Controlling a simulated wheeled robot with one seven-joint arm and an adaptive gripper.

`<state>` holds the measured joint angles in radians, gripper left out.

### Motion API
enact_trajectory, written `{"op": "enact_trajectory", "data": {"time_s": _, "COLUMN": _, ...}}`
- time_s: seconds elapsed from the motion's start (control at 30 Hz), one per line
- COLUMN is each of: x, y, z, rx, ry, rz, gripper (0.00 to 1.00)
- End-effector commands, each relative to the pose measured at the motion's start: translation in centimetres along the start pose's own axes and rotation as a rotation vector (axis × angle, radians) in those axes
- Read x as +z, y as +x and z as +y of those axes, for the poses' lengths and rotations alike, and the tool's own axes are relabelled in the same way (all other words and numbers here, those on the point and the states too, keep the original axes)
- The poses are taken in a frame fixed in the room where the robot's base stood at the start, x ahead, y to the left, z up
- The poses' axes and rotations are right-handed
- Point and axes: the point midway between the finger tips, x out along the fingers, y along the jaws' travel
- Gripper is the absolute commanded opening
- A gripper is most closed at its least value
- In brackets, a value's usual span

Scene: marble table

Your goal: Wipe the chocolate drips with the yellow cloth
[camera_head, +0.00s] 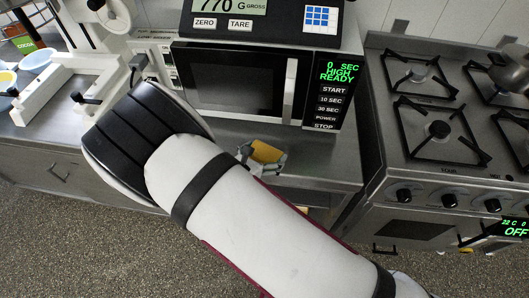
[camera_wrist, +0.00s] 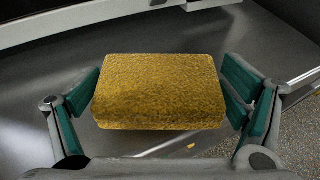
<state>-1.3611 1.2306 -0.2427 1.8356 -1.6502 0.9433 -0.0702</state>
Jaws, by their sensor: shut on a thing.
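The yellow cloth (camera_wrist: 160,92) looks like a thick, rough-textured block in the wrist view. It lies between the two green-padded fingers of my gripper (camera_wrist: 161,98), which is shut on it. In the head view the yellow cloth (camera_head: 266,152) shows at my gripper (camera_head: 262,164), just in front of the microwave and over the steel counter (camera_head: 321,170). My arm hides part of the counter. I cannot make out any chocolate drips in either view.
The microwave (camera_head: 240,85) stands behind my gripper, with a scale (camera_head: 258,22) on top. A gas stove (camera_head: 430,135) is on the right. A white frame-like device (camera_head: 75,85) stands on the left counter. The counter's front edge is close below my gripper.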

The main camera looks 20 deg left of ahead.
Motion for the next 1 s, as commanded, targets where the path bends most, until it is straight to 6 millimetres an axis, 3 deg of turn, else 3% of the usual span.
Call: {"op": "enact_trajectory", "data": {"time_s": 1.0, "x": -1.7, "y": 0.7, "z": 0.0, "rx": 0.0, "ry": 0.0, "rz": 0.0, "gripper": 0.59}}
